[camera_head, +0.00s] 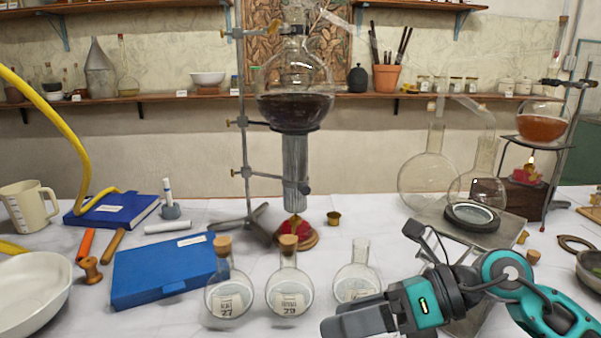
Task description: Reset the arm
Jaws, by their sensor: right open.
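My right gripper (352,322) is at the bottom of the head view, right of centre, on a teal and black arm that comes in from the right. Its dark fingers point left. Nothing shows between them, and it is open. It is close in front of a clear round flask (358,270) without a stopper and partly hides that flask's lower right side. I cannot tell whether they touch. My left gripper is not in view.
Two corked flasks (229,290) (289,288) stand left of the gripper. A tall stand (245,150) holds a large flask of dark liquid (295,108) behind. Glassware (428,180) stands behind the arm.

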